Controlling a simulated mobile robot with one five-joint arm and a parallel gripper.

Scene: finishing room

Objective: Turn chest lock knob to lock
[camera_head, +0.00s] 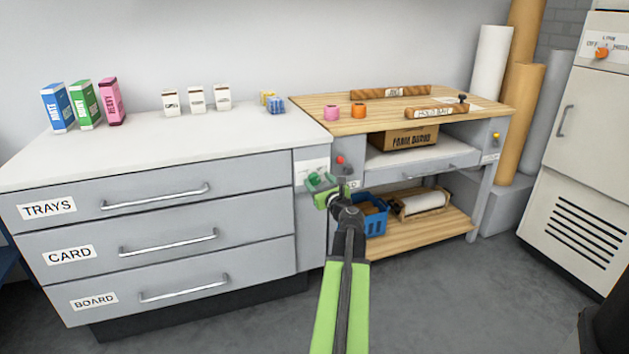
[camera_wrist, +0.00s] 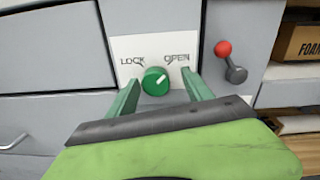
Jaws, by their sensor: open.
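The green round lock knob (camera_wrist: 154,83) sits on a white plate (camera_wrist: 150,50) on the chest (camera_head: 225,165), with LOCK printed at its upper left and OPEN at its upper right. Its white pointer line slants up to the right, toward OPEN. My gripper (camera_wrist: 160,82) is open, with one green finger on each side of the knob and visible gaps between. In the head view my gripper (camera_head: 329,188) is in front of the plate and partly hides the knob area.
A red-tipped lever (camera_wrist: 226,60) is close to the right of the plate. The workbench (camera_head: 390,105), with a blue crate (camera_head: 376,225) on its lower shelf, stands right of the chest. Drawer handles (camera_head: 160,197) stick out at left. The floor in front is clear.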

